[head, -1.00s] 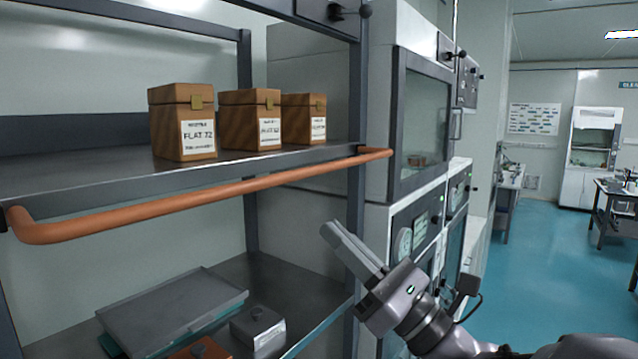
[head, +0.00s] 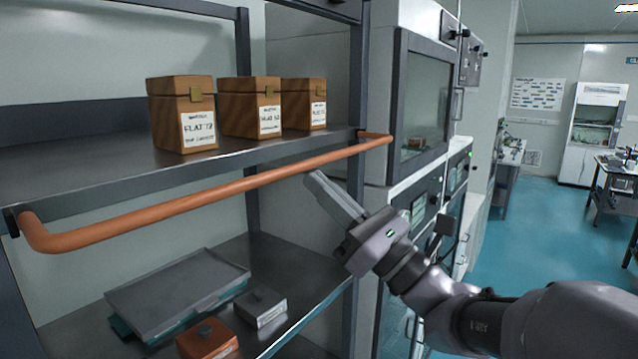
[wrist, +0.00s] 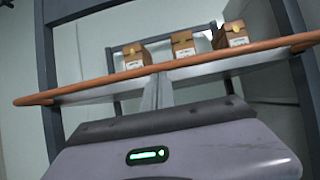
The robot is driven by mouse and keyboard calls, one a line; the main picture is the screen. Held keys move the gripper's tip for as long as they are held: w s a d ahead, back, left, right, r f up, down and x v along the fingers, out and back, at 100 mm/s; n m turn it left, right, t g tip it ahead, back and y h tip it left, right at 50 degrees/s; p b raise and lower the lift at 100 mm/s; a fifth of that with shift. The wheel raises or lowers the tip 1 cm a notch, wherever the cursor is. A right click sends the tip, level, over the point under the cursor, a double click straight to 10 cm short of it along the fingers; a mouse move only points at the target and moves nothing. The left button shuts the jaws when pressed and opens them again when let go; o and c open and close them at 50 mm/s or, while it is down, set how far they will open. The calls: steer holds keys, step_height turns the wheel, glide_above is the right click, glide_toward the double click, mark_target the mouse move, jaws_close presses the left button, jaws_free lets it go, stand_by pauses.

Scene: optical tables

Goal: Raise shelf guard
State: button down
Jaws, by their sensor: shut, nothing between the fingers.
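The shelf guard is an orange-brown rail (head: 210,193) across the front of the upper shelf, with bent ends at both shelf posts. It hangs at or slightly below the shelf's front edge. In the wrist view the guard (wrist: 90,86) crosses the picture beyond my fingers. My gripper (head: 318,180) is shut and empty, in front of the shelf and just below the right half of the guard. In the wrist view its fingertips (wrist: 158,78) reach up close to the rail. I cannot tell whether they touch it.
Three wooden boxes (head: 250,106) stand on the upper shelf (head: 90,180). The lower shelf holds a grey tray (head: 180,290), a small grey box (head: 260,306) and an orange box (head: 206,340). A cabinet (head: 420,110) stands close on the right. Open floor (head: 545,240) lies farther right.

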steer(key=shift+s+d+r+h+p, duration=0.15)
steer(key=shift+r+h+p, duration=0.15)
steer(key=shift+r+p, duration=0.6)
steer(key=p, duration=0.2)
steer(key=shift+r+g+p, duration=0.25)
steer(key=shift+g+p, duration=0.05)
steer(key=shift+g, duration=0.1)
steer(key=w+a+r+g+h+p, duration=0.1)
steer(key=a+r+p, duration=0.1)
steer(key=r+p, duration=0.3)
steer(key=w+a+r+h+p, duration=0.1)
steer(key=w+a+r+p, duration=0.1)
steer(key=r+p, duration=0.3)
steer(key=shift+r+g+h+p, duration=0.3)
steer(key=shift+g+p, duration=0.1)
steer(key=shift+p, duration=0.7)
steer(key=shift+w+a+f, duration=0.1)
steer(key=shift+w, duration=0.05)
